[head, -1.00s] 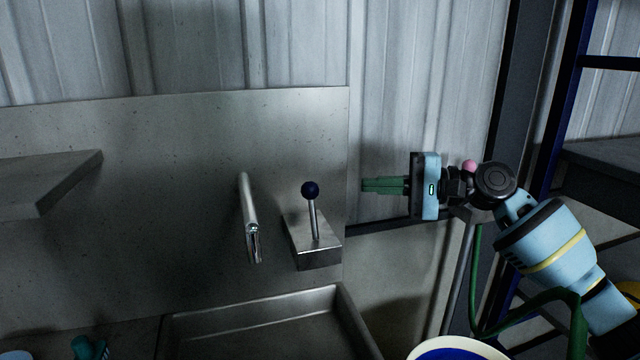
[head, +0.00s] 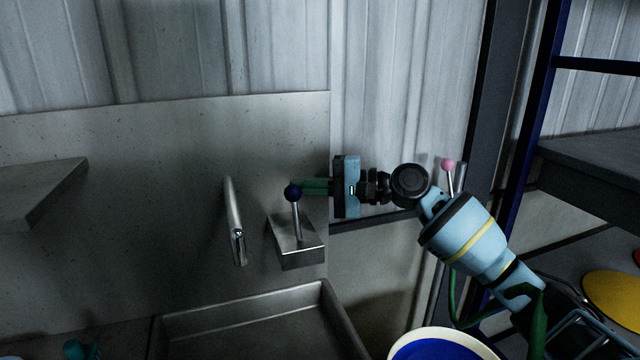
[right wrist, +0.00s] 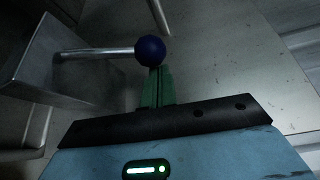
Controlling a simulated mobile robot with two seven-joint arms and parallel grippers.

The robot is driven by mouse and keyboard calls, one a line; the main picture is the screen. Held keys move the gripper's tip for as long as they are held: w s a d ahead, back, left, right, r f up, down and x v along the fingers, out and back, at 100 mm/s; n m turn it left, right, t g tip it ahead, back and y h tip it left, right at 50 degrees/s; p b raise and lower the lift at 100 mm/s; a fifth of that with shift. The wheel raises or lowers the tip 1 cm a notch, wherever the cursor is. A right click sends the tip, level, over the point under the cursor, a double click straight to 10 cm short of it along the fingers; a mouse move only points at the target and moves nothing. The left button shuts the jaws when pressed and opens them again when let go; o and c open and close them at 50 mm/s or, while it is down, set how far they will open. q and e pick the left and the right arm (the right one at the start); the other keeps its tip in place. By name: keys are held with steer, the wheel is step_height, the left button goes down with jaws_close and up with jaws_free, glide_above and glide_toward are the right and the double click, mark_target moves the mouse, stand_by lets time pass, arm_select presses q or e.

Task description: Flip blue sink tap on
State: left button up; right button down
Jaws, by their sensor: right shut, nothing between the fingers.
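The blue sink tap is a lever with a dark blue ball (head: 293,193) on a thin metal stem, standing upright from a steel block (head: 300,252) right of the spout (head: 235,222). My right gripper (head: 302,186) is shut and empty, its green fingers pointing left with the tips at the ball. In the right wrist view the ball (right wrist: 150,50) sits right at the fingertips (right wrist: 155,72); I cannot tell whether they touch. The ball hides part of the tips in the head view.
A steel sink basin (head: 245,312) lies below the tap. A steel shelf (head: 45,190) juts out at the left. A pink-ball lever (head: 448,165) stands behind my right arm. A blue and white bucket (head: 440,340) is at the bottom. A dark blue rack frame (head: 535,110) stands right.

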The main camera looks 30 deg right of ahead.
arm_select(q)
steer(key=shift+s+f, duration=0.1)
steer(key=shift+s, duration=0.25)
steer(key=shift+s+f, duration=0.1)
steer(key=shift+f, duration=0.1)
arm_select(e)
steer(key=shift+s+a, duration=0.1)
